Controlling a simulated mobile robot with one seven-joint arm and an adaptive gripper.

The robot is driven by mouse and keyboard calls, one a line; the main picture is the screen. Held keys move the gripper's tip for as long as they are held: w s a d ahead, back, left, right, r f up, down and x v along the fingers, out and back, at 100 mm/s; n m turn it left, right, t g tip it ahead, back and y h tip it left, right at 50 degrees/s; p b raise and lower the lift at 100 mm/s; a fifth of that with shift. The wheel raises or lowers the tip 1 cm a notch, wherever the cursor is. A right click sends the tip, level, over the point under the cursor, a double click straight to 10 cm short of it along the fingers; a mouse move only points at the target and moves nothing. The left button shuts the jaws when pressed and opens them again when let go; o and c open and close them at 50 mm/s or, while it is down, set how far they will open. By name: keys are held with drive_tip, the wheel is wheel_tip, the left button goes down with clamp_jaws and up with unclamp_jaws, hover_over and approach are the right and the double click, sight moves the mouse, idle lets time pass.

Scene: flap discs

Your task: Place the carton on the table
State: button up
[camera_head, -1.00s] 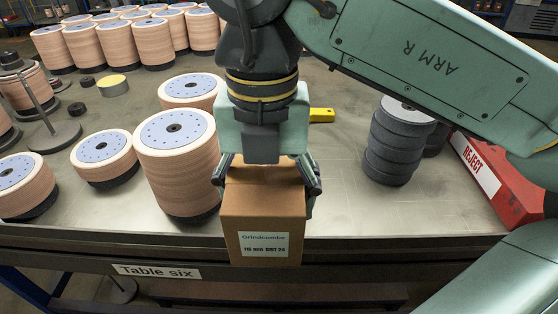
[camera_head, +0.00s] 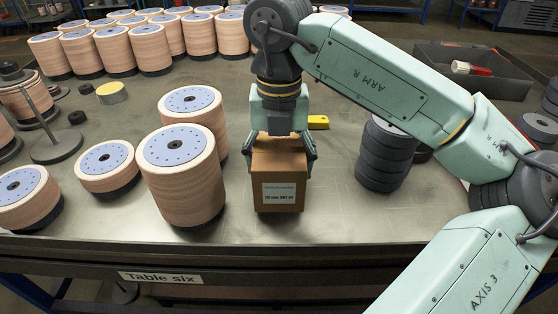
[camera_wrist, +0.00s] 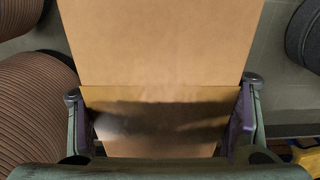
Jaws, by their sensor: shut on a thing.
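The brown cardboard carton (camera_head: 279,172) with a white label is upright over the front middle of the grey metal table (camera_head: 330,222). My gripper (camera_head: 280,150) is shut on the carton from above, one finger on each side. In the wrist view the carton (camera_wrist: 160,45) fills the middle between the two fingers (camera_wrist: 160,118). I cannot tell whether the carton's bottom touches the table or hangs just above it.
A tall stack of tan discs (camera_head: 180,178) stands close to the carton's left. A dark disc stack (camera_head: 385,155) stands to its right. A yellow object (camera_head: 318,122) lies behind, and a dark bin (camera_head: 470,75) is at back right. Bare tabletop lies between carton and dark stack.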

drive_tip(key=shift+f, duration=0.5)
drive_tip(key=shift+f, duration=0.15)
drive_tip(key=o, duration=2)
drive_tip(key=shift+c, duration=0.2)
wheel_tip(320, 180, up, 12)
drive_tip(key=shift+r+b, duration=0.15)
drive_tip(key=shift+b, duration=0.15)
